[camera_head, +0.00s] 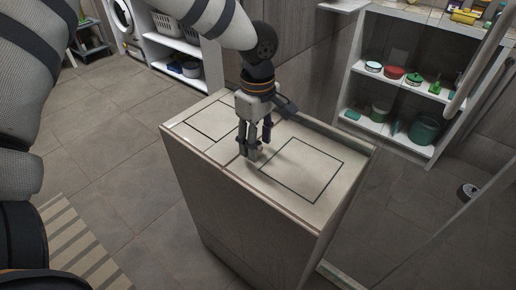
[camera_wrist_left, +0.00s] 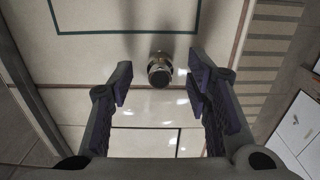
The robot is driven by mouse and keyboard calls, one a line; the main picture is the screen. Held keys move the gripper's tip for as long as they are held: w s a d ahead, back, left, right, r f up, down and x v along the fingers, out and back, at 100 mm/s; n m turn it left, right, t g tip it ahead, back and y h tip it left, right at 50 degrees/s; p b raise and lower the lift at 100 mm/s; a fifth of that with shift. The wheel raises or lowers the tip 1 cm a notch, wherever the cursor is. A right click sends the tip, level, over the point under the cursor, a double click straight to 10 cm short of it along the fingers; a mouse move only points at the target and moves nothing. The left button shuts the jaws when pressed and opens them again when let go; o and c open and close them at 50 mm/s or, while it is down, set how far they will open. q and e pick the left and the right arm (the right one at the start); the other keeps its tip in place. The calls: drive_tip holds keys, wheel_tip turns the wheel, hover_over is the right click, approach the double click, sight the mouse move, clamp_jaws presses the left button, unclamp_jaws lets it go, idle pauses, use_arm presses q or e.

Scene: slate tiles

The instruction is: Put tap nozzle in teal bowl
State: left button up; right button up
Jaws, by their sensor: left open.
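The tap nozzle (camera_wrist_left: 160,70) is a small metallic cylinder on the pale cabinet top, seen from above in the left wrist view. It lies between and slightly beyond my open left fingertips (camera_wrist_left: 158,88), with visible space on both sides. In the head view my left gripper (camera_head: 255,148) points down, low over the cabinet top, and I cannot make out the nozzle clearly beside its fingers. No bowl stands on this top. Small dishes sit on the shelf at right; I cannot tell surely which is the teal bowl. My right gripper is not in view.
The cabinet top (camera_head: 205,140) has dark inlaid rectangles and a raised back edge. A white shelf unit (camera_head: 395,133) at right holds a red dish (camera_head: 394,72), a green bucket (camera_head: 424,130) and bottles. A striped rug (camera_head: 75,245) lies at lower left. Tiled floor surrounds the cabinet.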

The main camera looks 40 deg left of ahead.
use_arm(q)
drive_tip(key=shift+f, duration=0.65)
drive_tip(key=shift+r, duration=0.1)
clamp_jaws()
